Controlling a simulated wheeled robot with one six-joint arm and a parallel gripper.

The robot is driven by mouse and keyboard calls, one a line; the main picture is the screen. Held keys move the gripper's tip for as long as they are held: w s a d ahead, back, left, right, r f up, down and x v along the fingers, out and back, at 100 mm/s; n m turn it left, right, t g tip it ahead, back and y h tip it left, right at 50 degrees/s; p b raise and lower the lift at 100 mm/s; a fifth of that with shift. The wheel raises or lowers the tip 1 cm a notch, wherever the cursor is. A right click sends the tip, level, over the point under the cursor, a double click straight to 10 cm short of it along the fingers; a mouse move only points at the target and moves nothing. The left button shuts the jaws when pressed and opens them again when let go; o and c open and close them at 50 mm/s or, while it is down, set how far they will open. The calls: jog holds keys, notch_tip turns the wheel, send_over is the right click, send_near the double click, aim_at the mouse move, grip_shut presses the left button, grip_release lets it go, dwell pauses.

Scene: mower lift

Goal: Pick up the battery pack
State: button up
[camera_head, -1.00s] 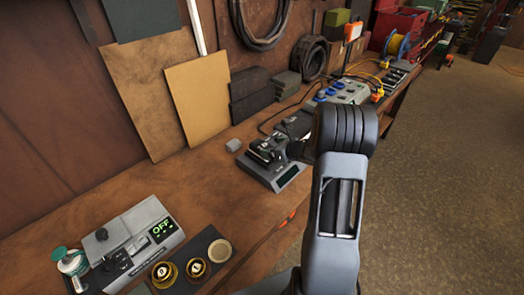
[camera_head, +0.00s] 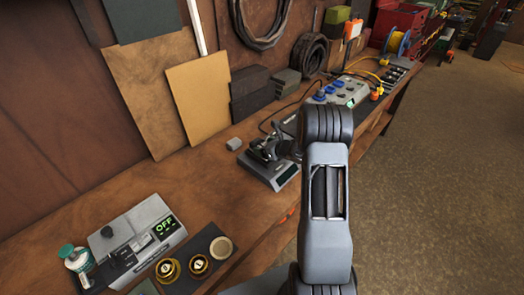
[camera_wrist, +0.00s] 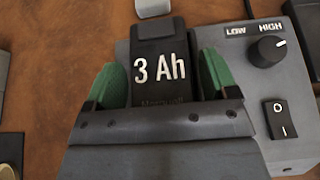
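The battery pack (camera_wrist: 160,72) is dark with a white "3 Ah" label and sits on a grey charger (camera_wrist: 278,145). In the wrist view my gripper (camera_wrist: 161,82) has its two green-padded fingers spread, one at each side of the pack. They lie very close to its sides; contact is not clear. In the head view my gripper (camera_head: 270,148) is at the charger (camera_head: 282,177) on the bench, and it hides most of the pack. The pack's lower part is hidden by the gripper body in the wrist view.
The charger has a LOW/HIGH knob (camera_wrist: 267,49) and a rocker switch (camera_wrist: 279,119). A small grey block (camera_head: 233,144) lies behind it on the wooden bench (camera_head: 190,190). A grey device reading OFF (camera_head: 142,231) is at front left. A power strip (camera_head: 345,92) stands further right.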

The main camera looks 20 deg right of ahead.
jog(key=c, duration=0.9)
jog(key=shift+c, duration=1.1)
jog(key=shift+r, duration=0.1)
jog(key=shift+r, duration=0.1)
